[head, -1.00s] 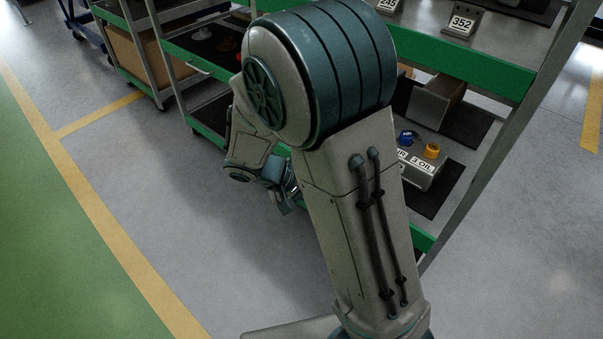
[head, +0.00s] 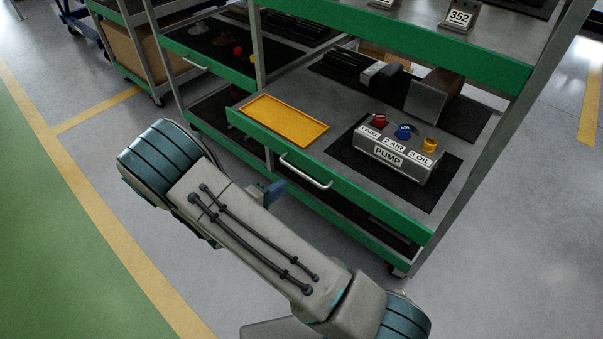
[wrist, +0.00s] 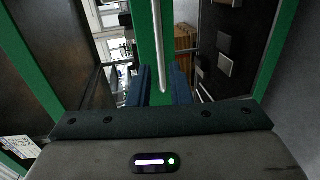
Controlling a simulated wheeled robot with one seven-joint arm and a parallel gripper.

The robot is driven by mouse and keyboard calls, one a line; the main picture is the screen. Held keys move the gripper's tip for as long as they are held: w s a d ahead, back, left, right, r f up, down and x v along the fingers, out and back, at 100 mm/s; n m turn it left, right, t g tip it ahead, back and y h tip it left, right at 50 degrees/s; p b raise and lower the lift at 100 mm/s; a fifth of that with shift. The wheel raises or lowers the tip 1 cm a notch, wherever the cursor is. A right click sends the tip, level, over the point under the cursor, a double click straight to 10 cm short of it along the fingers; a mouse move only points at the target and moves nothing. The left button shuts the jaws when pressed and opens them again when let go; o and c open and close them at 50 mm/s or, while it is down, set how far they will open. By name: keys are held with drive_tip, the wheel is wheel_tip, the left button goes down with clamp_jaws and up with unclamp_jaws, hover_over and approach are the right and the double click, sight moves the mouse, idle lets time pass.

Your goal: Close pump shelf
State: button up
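The pump shelf (head: 340,155) is a grey pull-out shelf with a green front and a silver bar handle (head: 305,172). Its left front corner stands out past the cart's upright, so it looks at least partly pulled out. On it are a yellow tray (head: 285,119) and a grey box labelled PUMP (head: 395,160) with red, blue and yellow knobs. My gripper is mostly hidden behind my arm in the head view; a bluish part shows below the handle. In the wrist view my gripper (wrist: 160,90) is open, with the green front and bar (wrist: 157,45) seen between its fingers; contact is unclear.
A lower shelf (head: 375,212) lies below. A neighbouring shelf (head: 205,60) with small knobs is at left, and an upper shelf with a 352 tag (head: 459,18) is above. The cart's right post (head: 480,145) slants beside the shelf. Grey floor (head: 90,185) at left is clear.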

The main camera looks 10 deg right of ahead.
sight(301, 172)
drive_tip(key=x, duration=1)
drive_tip(key=shift+w+d, duration=0.2)
drive_tip(key=shift+d, duration=0.05)
clamp_jaws()
